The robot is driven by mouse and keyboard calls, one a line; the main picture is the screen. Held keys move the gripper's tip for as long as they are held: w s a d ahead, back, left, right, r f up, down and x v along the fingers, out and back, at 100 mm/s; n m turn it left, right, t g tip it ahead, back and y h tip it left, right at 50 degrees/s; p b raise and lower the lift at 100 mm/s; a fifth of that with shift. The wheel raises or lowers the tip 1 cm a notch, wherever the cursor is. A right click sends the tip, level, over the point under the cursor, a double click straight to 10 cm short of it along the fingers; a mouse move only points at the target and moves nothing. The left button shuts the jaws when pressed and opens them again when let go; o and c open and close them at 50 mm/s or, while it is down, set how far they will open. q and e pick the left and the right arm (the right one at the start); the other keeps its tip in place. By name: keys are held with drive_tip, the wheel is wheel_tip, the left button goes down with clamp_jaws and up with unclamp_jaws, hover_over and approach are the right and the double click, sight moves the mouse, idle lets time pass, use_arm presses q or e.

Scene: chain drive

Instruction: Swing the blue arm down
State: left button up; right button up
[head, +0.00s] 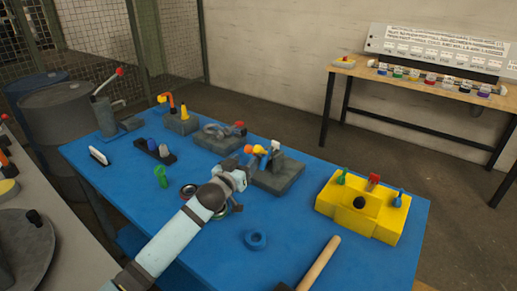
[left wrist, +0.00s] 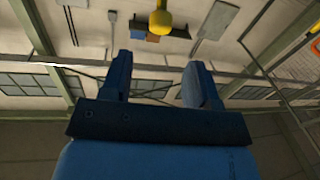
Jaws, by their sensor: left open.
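My left gripper (head: 243,165) is open beside a dark grey block fixture (head: 290,172) on the blue table. Yellow and orange knobs (head: 260,150) and a pale upright piece stand at that fixture, just past my fingers. In the left wrist view my two dark blue fingers (left wrist: 160,80) are apart with nothing between them. A yellow knob (left wrist: 160,22) shows beyond their tips. A small blue upright piece (head: 399,198) stands at the right end of a yellow block. I cannot tell whether it is the blue arm. My right gripper is not in view.
The yellow block (head: 350,212) also carries green and red pieces. A blue ring (head: 255,240) and a wooden handle (head: 318,264) lie near the front. Other fixtures stand at the back left of the blue table (head: 215,262). A wooden bench (head: 420,92) stands at the wall.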

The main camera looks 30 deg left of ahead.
sight(256, 150)
use_arm(q)
drive_tip(key=w, duration=0.9)
drive_tip(key=shift+w+f, duration=0.1)
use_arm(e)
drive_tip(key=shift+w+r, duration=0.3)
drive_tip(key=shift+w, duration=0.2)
